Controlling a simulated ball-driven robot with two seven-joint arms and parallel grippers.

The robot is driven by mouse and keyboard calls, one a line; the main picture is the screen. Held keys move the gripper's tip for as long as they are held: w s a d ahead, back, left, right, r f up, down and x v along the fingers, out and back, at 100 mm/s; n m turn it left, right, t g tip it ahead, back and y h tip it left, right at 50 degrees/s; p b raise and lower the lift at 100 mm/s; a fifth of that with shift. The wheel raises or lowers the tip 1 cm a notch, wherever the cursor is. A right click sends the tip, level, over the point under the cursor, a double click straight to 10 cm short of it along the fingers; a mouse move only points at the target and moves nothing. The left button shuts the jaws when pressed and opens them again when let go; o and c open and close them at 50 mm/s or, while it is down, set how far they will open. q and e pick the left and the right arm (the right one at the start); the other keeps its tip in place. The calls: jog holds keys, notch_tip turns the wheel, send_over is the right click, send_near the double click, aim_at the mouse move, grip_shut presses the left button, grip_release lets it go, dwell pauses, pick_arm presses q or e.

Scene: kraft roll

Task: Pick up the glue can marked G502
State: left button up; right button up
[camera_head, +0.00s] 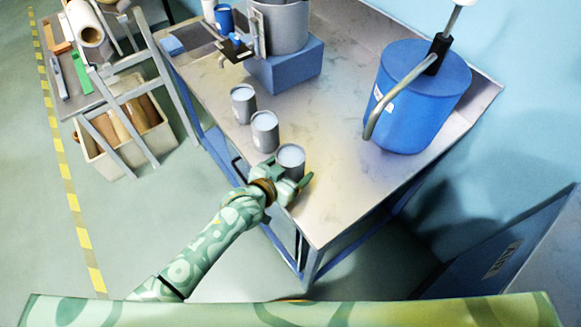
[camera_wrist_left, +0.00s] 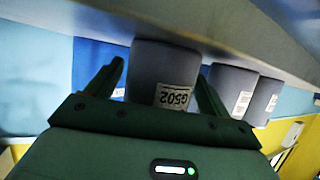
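The grey can marked G502 stands upright near the front edge of the metal table (camera_head: 335,130), the nearest of three similar cans (camera_head: 291,156). In the left wrist view the can (camera_wrist_left: 163,65) shows its G502 label upside down. My left gripper (camera_head: 288,171) is at this can, and in the left wrist view its fingers (camera_wrist_left: 160,75) stand on both sides of it. It is open, with a visible gap at the left finger. Contact at the right finger is hard to tell. My right gripper is not in view.
Two more grey cans, a middle one (camera_head: 264,134) and a farther one (camera_head: 243,104), stand in a row behind. A blue drum (camera_head: 420,100) with a curved pipe stands at the right. A blue block (camera_head: 285,70) bears a grey pot (camera_head: 280,25). The table's middle is clear.

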aim_at(298, 156)
pick_arm(q)
jog(key=c, duration=1)
jog(key=shift+r, duration=0.2)
jog(key=shift+c, duration=0.2)
jog(key=shift+r, duration=0.2)
jog(key=shift+r+p, duration=0.8)
jog(key=shift+r, duration=0.5)
jog(key=s+a+r+p, duration=0.2)
jog(key=s+r+p, duration=0.3)
jog(key=s+r, duration=0.4)
jog(key=shift+s+r, duration=0.3)
jog(key=shift+s, duration=2)
jog(key=shift+a, duration=0.1)
